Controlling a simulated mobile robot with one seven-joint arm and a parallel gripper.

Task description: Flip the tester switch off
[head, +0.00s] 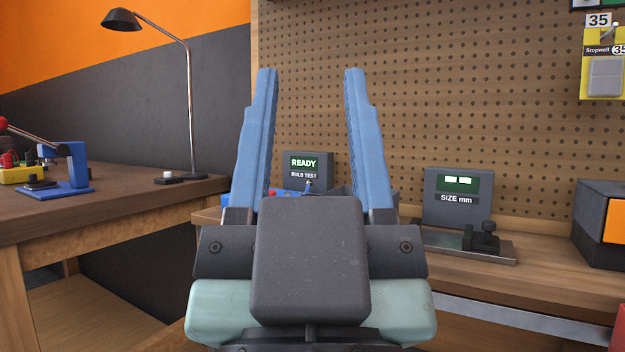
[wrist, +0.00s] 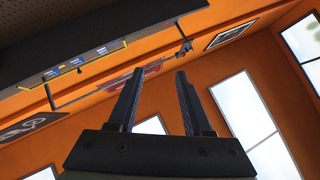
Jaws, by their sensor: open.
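The bulb tester (head: 307,168) is a dark grey box at the back of the workbench, with a green READY display and a BULB TEST label. A small toggle switch (head: 309,184) shows just below the label; I cannot tell its position for sure. My gripper (head: 311,72) points up in front of the bench, with its two blue fingers open and nothing between them. The tester shows between the fingers, behind the gripper, and its lower part is hidden. In the wrist view the open fingers (wrist: 158,75) face the orange wall and ceiling area, and no tester shows.
A SIZE mm gauge (head: 458,196) stands to the right on the bench, with a dark box (head: 602,222) beyond it. On the left a wooden bench (head: 110,206) carries a lamp (head: 190,100) and a blue tool (head: 66,170). A pegboard (head: 430,90) rises behind.

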